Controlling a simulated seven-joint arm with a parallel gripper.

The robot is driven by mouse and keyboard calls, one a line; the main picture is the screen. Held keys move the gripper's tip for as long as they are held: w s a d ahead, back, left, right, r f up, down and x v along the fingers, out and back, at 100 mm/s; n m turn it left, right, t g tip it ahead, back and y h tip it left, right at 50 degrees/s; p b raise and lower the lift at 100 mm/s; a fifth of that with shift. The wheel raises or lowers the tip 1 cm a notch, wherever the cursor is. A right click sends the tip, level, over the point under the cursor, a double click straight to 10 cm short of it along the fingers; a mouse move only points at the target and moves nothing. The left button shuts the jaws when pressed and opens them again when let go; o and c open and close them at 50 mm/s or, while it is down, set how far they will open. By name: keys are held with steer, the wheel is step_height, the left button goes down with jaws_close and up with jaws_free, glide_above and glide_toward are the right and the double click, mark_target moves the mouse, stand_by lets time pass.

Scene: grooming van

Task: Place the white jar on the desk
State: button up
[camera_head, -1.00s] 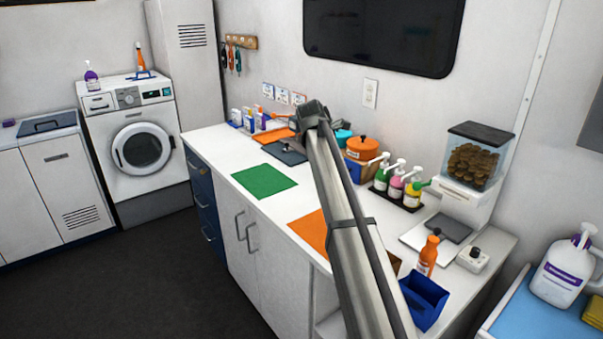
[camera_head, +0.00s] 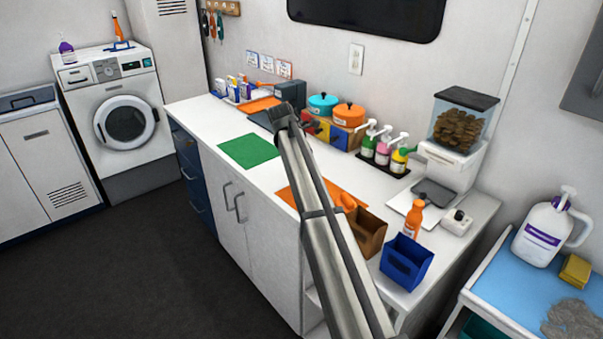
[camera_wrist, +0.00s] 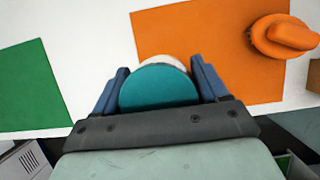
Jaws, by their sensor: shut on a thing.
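My gripper (camera_wrist: 160,66) is shut on a round jar (camera_wrist: 158,88) with a teal top and a white edge showing behind it, in the wrist view. The blue fingers press its two sides. Below it in that view lies the white desk top (camera_wrist: 95,40), between a green mat (camera_wrist: 30,88) and an orange mat (camera_wrist: 195,45). In the head view my arm reaches over the white desk (camera_head: 215,125), and the dark wrist end (camera_head: 285,115) hides the held jar. The green mat (camera_head: 249,150) and the orange mat (camera_head: 292,196) also show there.
Teal (camera_head: 323,104) and orange (camera_head: 348,115) pots stand at the back near pump bottles (camera_head: 384,150). A treat dispenser (camera_head: 460,140), an orange bottle (camera_head: 413,221), a brown bin (camera_head: 372,238) and a blue bin (camera_head: 405,262) crowd the right. Bare white desk lies between the mats.

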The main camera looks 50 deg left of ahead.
steer(key=shift+f, duration=2.4)
steer(key=shift+f, duration=0.1)
steer(key=o, duration=1.3)
steer(key=v, duration=1.2)
steer(key=shift+s, duration=0.1)
